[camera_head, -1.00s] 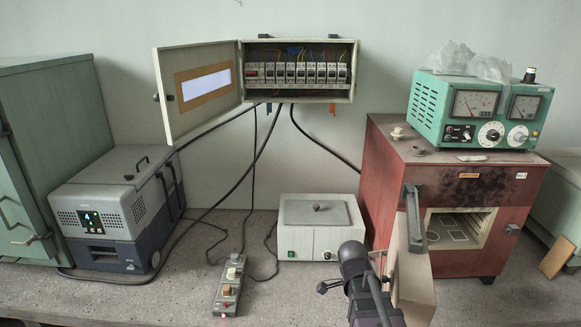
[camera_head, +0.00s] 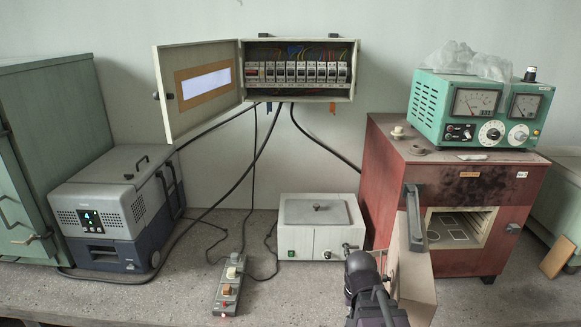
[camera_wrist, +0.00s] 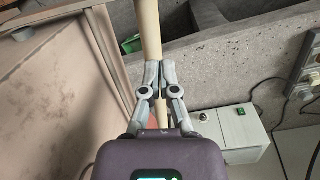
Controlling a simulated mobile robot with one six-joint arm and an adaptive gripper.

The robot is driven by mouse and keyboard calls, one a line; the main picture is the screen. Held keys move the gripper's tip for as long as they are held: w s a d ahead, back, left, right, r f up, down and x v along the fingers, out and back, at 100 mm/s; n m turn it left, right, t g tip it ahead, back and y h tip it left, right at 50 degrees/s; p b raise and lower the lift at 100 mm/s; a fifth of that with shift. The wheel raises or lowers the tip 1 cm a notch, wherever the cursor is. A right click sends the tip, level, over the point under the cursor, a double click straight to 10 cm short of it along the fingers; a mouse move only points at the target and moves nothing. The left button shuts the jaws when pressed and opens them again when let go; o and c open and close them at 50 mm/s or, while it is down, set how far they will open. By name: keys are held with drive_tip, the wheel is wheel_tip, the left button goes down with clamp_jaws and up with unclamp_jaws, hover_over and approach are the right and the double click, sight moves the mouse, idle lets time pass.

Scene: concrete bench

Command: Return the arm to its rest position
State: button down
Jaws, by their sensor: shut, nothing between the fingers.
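My gripper (camera_wrist: 160,68) is shut in the wrist view, its two grey fingers together at the tips with nothing between them. A pale rod-like edge passes behind the fingers there; I cannot tell what it belongs to. In the head view my dark wrist is at the lower centre. My gripper (camera_head: 351,248) shows only as a small dark shape in front of the white lidded box (camera_head: 310,243), left of the open oven door (camera_head: 412,275). Its fingers are too small there to make out.
The red oven (camera_head: 455,185) stands at right with the green meter unit (camera_head: 480,110) on top. A power strip (camera_head: 228,285) lies on the bench left of my arm. A grey cooler box (camera_head: 118,210) is at left. An open fuse box (camera_head: 298,72) hangs on the wall.

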drive_tip(key=n, duration=0.3)
drive_tip(key=shift+s+a+n, duration=0.2)
drive_tip(key=shift+n, duration=0.2)
drive_tip(key=shift+f, duration=0.1)
wheel_tip(320, 180, down, 54)
drive_tip(key=b, duration=5.4)
drive_tip(key=shift+d, duration=0.15)
drive_tip(key=shift+a+r, duration=0.2)
drive_tip(key=shift+a, duration=0.05)
